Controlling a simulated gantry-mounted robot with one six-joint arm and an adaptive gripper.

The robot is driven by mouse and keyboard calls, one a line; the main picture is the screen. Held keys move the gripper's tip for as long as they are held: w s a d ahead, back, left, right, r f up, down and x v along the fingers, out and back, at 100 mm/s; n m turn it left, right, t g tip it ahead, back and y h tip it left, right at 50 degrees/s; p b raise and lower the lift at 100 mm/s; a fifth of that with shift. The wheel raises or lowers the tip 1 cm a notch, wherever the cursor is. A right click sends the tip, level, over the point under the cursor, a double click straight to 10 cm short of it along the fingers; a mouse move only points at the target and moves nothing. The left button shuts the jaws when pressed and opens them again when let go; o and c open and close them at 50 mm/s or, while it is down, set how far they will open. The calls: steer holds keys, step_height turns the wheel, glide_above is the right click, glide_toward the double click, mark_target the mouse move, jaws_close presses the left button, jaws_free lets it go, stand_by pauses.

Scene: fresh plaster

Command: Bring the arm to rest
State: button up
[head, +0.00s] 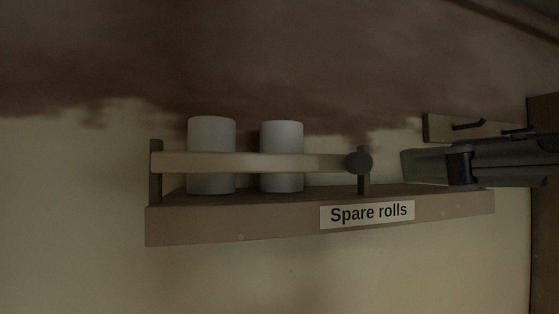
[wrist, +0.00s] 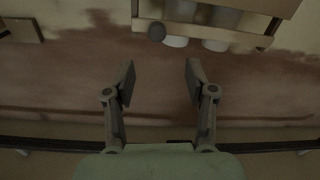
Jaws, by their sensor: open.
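My gripper (wrist: 160,75) is open in the wrist view, its two fingers spread with nothing between them. In the head view, dark grey parts of my arm reach in from the right edge and overlap the right end of the shelf. The wooden shelf (head: 270,228) is labelled "Spare rolls" and holds two upright pale rolls, a left one (head: 211,134) and a right one (head: 282,138), behind a front rail. In the wrist view the shelf is at the top, beyond the fingertips and apart from them.
The shelf rail (head: 255,163) ends in a dark round knob (head: 357,162). A wooden hook board (head: 440,128) is on the wall at the upper right. Brown fresh plaster (head: 300,60) covers part of the pale wall. The space between the fingers and the shelf looks clear.

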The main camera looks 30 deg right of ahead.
steer(key=shift+s+a, duration=0.1)
steer(key=shift+s, duration=0.2)
steer(key=w+a+f+m+y+p, duration=0.1)
steer(key=w+a+f+y, duration=0.1)
steer(key=w+f, duration=1.15)
steer(key=w+a+f+g, duration=0.1)
steer(key=a+f, duration=0.3)
steer(key=f, duration=0.3)
steer(key=w+a+f+g, duration=0.1)
steer(key=w+a+f, duration=0.15)
steer(key=f, duration=0.55)
steer(key=s+a+f+g, duration=0.1)
steer(key=s+a+f, duration=0.1)
steer(key=a+f, duration=0.3)
steer(key=s+a+f+n+g+y+p, duration=0.1)
steer(key=s+a+f, duration=0.2)
steer(key=f, duration=0.6)
steer(key=s+a+f+p, duration=0.1)
steer(key=s+a+f, duration=0.1)
steer(key=a+f, duration=0.5)
steer(key=shift+s+a+f+g, duration=0.15)
steer(key=shift+s+a+g, duration=0.15)
steer(key=shift+s+g, duration=0.1)
